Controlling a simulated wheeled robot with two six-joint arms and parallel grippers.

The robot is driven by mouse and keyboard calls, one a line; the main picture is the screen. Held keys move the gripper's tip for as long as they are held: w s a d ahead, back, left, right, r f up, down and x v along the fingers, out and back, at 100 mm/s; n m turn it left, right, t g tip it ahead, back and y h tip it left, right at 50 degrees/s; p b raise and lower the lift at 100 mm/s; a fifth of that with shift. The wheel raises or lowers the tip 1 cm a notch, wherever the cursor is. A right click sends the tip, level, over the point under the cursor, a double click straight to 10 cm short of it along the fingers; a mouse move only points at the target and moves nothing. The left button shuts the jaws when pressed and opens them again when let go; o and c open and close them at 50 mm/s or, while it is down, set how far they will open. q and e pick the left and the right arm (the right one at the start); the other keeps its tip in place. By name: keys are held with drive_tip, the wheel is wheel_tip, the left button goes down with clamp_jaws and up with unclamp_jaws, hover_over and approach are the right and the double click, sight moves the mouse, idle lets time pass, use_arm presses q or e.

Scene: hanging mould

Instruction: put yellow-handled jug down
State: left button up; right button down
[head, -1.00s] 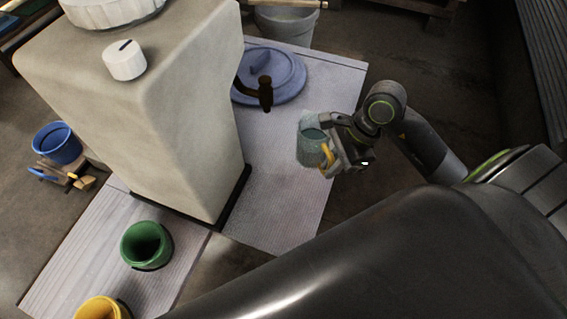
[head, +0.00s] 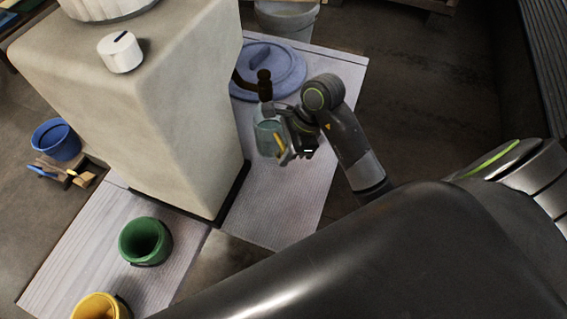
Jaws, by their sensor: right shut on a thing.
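The yellow-handled jug (head: 266,138) is a small translucent grey-green vessel with a yellow handle (head: 280,144) on its right side. My right gripper (head: 284,140) is shut on the jug at its handle, coming from the right. The jug looks upright, just below the dark tap (head: 265,85) in this view. I cannot tell how high it is above the pale ribbed mat (head: 290,195). My left gripper is not in view.
A large beige tank (head: 150,120) stands left of the jug. A blue round lid (head: 280,68) lies on the mat behind the tap. Green (head: 145,240), yellow (head: 98,307) and blue (head: 57,140) buckets stand at the left. The mat's near part is clear.

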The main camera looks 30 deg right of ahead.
drive_tip(key=shift+f+b, duration=0.45)
wheel_tip(320, 180, down, 3)
drive_tip(key=shift+a+r+b, duration=0.1)
drive_tip(key=shift+r+b, duration=0.1)
drive_tip(key=shift+b, duration=0.25)
drive_tip(key=shift+w+a+p, duration=0.1)
drive_tip(key=shift+w+p, duration=0.05)
drive_tip(key=shift+p, duration=0.4)
drive_tip(key=shift+f, duration=0.25)
drive_tip(key=c, duration=1.5)
unclamp_jaws()
drive_tip(key=shift+o, duration=0.2)
